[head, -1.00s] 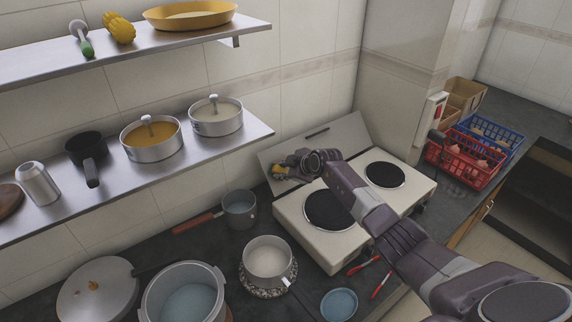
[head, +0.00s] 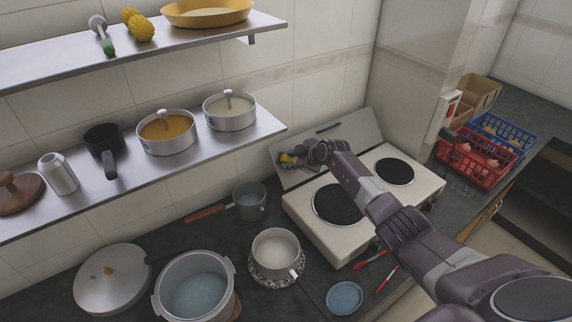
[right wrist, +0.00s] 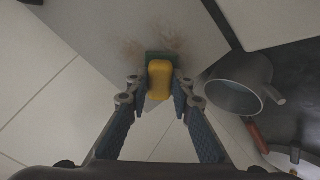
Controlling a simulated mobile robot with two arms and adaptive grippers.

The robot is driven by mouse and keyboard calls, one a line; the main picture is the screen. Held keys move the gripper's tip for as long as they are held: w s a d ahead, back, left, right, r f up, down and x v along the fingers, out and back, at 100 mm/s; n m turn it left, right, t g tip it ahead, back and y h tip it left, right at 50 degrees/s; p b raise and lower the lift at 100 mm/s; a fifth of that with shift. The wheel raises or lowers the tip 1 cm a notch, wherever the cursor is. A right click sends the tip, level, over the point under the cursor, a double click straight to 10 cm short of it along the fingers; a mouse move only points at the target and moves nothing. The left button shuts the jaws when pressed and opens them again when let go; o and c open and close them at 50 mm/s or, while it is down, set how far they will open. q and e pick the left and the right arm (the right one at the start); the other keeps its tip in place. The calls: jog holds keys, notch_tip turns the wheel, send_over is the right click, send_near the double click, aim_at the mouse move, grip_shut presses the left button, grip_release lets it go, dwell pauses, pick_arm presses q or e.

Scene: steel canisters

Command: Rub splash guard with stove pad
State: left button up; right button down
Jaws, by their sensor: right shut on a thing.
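The splash guard (head: 350,133) is a plain grey panel standing behind the stove (head: 325,223) against the tiled wall. In the right wrist view, the splash guard (right wrist: 115,40) carries brownish smudges. The stove pad (right wrist: 159,79) is yellow with a green face turned to the guard. My right gripper (head: 296,159) is shut on the pad near the guard's left part. In the wrist view, the right gripper's fingers (right wrist: 159,92) grip the pad's sides, and its green face appears against the guard just below the smudges. Exact contact is hard to tell. My left gripper is not in view.
A grey pan (head: 250,202) with a red-brown handle stands left of the stove. A pot (head: 276,254), a blue dish (head: 344,298) and a large pot (head: 194,287) stand in front. A shelf (head: 140,178) with lidded pots overhangs on the left.

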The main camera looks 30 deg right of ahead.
jog(key=shift+w+d, duration=0.1)
jog(key=shift+d, duration=0.8)
jog(key=shift+w+d+f+b, duration=0.1)
jog(key=shift+d+b, duration=0.55)
jog(key=shift+w+d+f+b, duration=0.1)
jog(key=shift+d+b, duration=0.5)
jog(key=shift+b, duration=0.05)
jog(key=shift+d+r+b, duration=0.15)
jog(key=shift+d+b, duration=0.2)
jog(key=shift+d, duration=0.25)
jog(key=shift+w+d+f+b, duration=0.1)
jog(key=shift+w+d+b, duration=0.05)
jog(key=shift+d+b, duration=0.45)
jog(key=shift+w+d+f+b, duration=0.1)
jog(key=shift+d+b, duration=0.4)
jog(key=shift+d, duration=0.1)
jog(key=shift+d+r+b, duration=0.1)
jog(key=shift+d+b, duration=0.35)
jog(key=shift+d, duration=0.15)
jog(key=shift+r, duration=0.15)
